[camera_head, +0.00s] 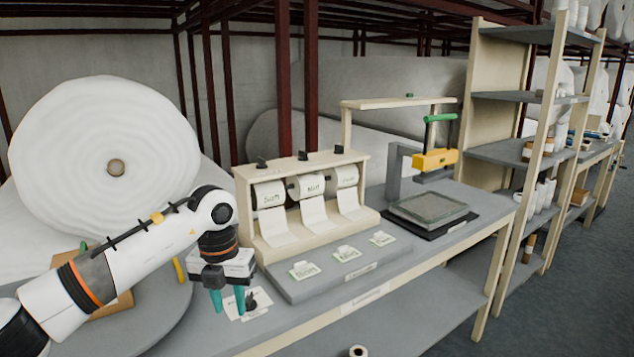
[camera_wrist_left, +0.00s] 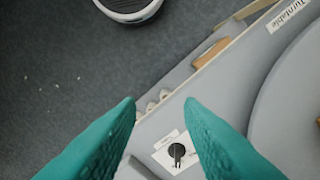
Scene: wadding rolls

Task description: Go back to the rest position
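My left gripper (camera_head: 229,301) comes in from the left in the head view, with its teal fingers pointing down over the front left of the bench (camera_head: 325,325). The fingers are apart with nothing between them. In the left wrist view, the two teal fingers of the left gripper (camera_wrist_left: 160,108) also stand wide apart. Beyond them a white card (camera_wrist_left: 178,152) with a small black knob lies on the bench. The card also shows in the head view (camera_head: 262,314), just right of the fingertips. My right gripper is not in view.
A wooden dispenser (camera_head: 300,170) with several white rolls stands behind a grey labelled platform (camera_head: 335,272). A yellow and green press (camera_head: 435,158) stands at the right above a grey plate (camera_head: 430,207). A huge white roll (camera_head: 90,120) fills the left. A round turntable (camera_head: 165,325) lies beneath my arm.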

